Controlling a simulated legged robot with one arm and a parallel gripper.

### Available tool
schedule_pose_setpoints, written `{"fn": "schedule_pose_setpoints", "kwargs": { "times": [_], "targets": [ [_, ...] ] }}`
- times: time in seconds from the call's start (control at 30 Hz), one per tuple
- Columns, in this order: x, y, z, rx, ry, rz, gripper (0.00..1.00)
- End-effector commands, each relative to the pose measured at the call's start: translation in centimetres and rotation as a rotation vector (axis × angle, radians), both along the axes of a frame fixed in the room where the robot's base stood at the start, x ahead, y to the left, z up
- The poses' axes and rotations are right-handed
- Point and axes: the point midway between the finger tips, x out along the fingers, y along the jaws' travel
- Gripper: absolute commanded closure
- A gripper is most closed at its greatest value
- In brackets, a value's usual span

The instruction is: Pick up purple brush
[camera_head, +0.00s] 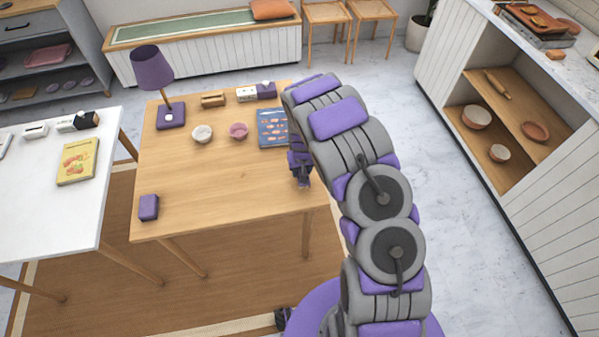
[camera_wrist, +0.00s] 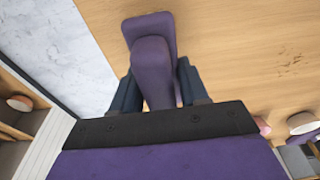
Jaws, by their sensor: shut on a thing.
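The purple brush (camera_wrist: 151,55) shows in the wrist view, with a flat, wide purple part at the top and a narrower part running down between the dark fingers. My gripper (camera_wrist: 158,88) is shut on it. Whether the brush touches the table or is just above it is not clear. In the head view my gripper (camera_head: 303,179) points down at the right edge of the wooden table (camera_head: 215,185). In that view the brush cannot be told apart from my purple and grey arm.
On the wooden table are a purple lamp (camera_head: 171,115), a white bowl (camera_head: 202,134), a pink bowl (camera_head: 238,131), a blue book (camera_head: 272,128) and a purple block (camera_head: 148,207). The table's middle and front are clear. An open shelf unit (camera_head: 535,130) stands right.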

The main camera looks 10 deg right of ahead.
Motion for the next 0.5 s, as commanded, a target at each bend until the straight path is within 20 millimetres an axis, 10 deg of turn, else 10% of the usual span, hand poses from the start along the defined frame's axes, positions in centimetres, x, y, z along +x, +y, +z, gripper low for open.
{"fn": "schedule_pose_setpoints", "kwargs": {
  "times": [0.5],
  "targets": [
    [-8.0,5.0,2.7,-0.004,0.004,0.002,0.87]
  ]
}}
